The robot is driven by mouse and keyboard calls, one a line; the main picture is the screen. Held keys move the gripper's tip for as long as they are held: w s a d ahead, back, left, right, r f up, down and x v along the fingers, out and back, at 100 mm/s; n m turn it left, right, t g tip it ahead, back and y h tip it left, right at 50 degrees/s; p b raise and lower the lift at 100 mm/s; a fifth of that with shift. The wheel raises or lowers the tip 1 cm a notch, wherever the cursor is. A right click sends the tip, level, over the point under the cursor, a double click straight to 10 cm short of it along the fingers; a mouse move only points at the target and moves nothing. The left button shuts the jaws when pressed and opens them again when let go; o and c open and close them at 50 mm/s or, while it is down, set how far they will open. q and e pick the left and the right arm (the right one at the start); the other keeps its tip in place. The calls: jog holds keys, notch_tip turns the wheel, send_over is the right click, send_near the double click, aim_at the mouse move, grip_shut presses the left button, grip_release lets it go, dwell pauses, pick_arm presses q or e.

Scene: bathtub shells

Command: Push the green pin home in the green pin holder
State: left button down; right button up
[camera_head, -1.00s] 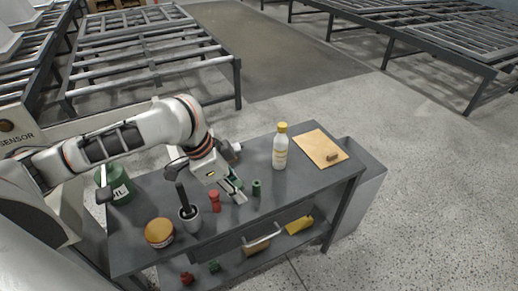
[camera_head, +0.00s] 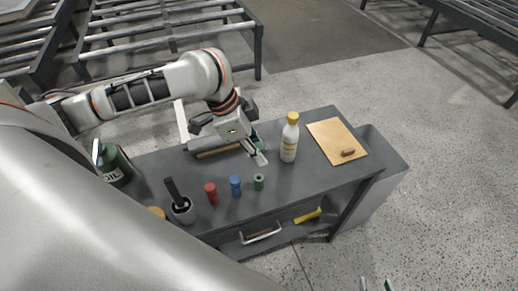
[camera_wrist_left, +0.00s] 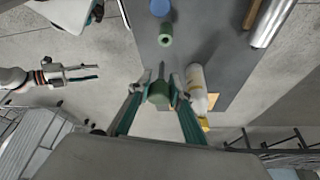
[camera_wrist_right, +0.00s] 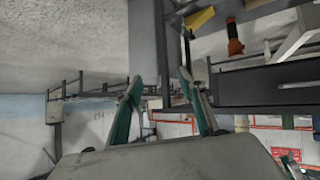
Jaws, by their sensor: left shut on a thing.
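The green pin holder (camera_head: 259,182), a short green cylinder, stands upright on the grey table right of a blue one; the left wrist view shows its open top hole (camera_wrist_left: 166,40). My left gripper (camera_head: 259,158) is just behind the holder, apart from it. In the left wrist view, the left gripper (camera_wrist_left: 160,98) is shut on the green pin (camera_wrist_left: 159,92), a green head with a thin dark shank pointing toward the table. In the head view the pin is hard to make out. My right gripper (camera_wrist_right: 160,85) is open and empty, off the table.
A white bottle (camera_head: 290,138) with yellow cap stands close right of the left gripper. The blue cylinder (camera_head: 235,187), red cylinder (camera_head: 211,194) and a cup with a black handle (camera_head: 183,208) stand left of the holder. A wooden board (camera_head: 337,140) lies right; an oil can (camera_head: 115,165) stands left.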

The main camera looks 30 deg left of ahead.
pick_arm(q)
jog(key=shift+r+p, duration=0.15)
jog(key=shift+p, duration=0.75)
jog(key=shift+f+b, duration=0.35)
jog(key=shift+f, duration=0.3)
jog(key=shift+f+b, duration=0.6)
jog(key=shift+f, duration=1.75)
pick_arm(e)
jog(key=shift+w+r, duration=0.35)
pick_arm(q)
jog(key=shift+p, duration=0.95)
pick_arm(e)
jog(key=shift+w+r, duration=0.15)
jog(key=shift+r, duration=1)
pick_arm(q)
jog(key=shift+p, duration=0.45)
pick_arm(e)
jog(key=shift+r, duration=0.5)
pick_arm(q)
jog(key=shift+p, duration=0.55)
pick_arm(e)
jog(key=shift+r, duration=0.4)
pick_arm(q)
jog(key=shift+p, duration=0.6)
pick_arm(e)
jog(key=shift+r, duration=0.65)
